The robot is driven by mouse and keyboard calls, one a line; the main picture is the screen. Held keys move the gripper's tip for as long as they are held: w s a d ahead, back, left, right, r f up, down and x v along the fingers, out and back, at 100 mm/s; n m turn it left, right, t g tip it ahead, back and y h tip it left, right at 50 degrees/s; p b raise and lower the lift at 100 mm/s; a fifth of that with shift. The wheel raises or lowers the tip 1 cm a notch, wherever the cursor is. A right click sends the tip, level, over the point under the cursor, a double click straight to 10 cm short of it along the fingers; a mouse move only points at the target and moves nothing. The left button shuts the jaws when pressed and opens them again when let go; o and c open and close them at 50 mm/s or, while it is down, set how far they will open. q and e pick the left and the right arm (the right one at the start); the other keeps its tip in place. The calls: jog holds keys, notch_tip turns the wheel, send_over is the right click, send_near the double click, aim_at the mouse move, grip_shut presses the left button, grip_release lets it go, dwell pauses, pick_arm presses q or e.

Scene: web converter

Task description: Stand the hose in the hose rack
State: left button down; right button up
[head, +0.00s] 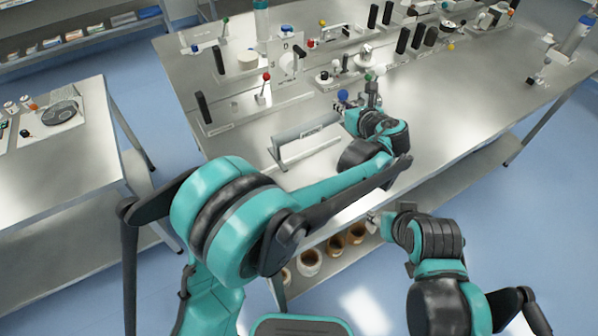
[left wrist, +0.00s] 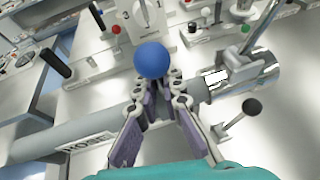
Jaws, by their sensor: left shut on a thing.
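A long grey tube (left wrist: 55,133), apparently the hose, lies across the left wrist view beside a plate lettered "HOSE". In the head view this grey bar (head: 303,132) lies near the table's front edge. My left gripper (head: 347,107) is over the table at its right end. In the left wrist view the fingers (left wrist: 166,84) are closed at a blue ball knob (left wrist: 150,60), above the tube. A shiny metal cylinder (left wrist: 262,72) is to the right. My right gripper (head: 374,222) is low by the table's front edge; its fingers are unclear. I cannot make out the hose rack.
A green-knobbed lever (left wrist: 245,30) stands at the metal cylinder, and a black knob (left wrist: 252,105) is nearby. A red-knobbed lever (head: 266,78) and a dial panel (head: 288,58) stand farther back. Rolls (head: 310,262) lie on the lower shelf. The table's right front is clear.

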pick_arm(q)
jog(key=shift+s+d+f, duration=0.1)
jog(key=shift+d+f, duration=0.05)
jog(key=shift+d, duration=0.05)
jog(key=s+a+f+b, duration=0.5)
jog(key=s+a+f, duration=0.2)
jog(key=f, duration=0.3)
jog(key=shift+s+a+f, duration=0.2)
jog(key=shift+s+a, duration=0.05)
jog(key=shift+a, duration=0.1)
jog(key=shift+f, duration=0.2)
jog(key=c, duration=1.6)
grip_release()
jog(key=shift+c, duration=0.2)
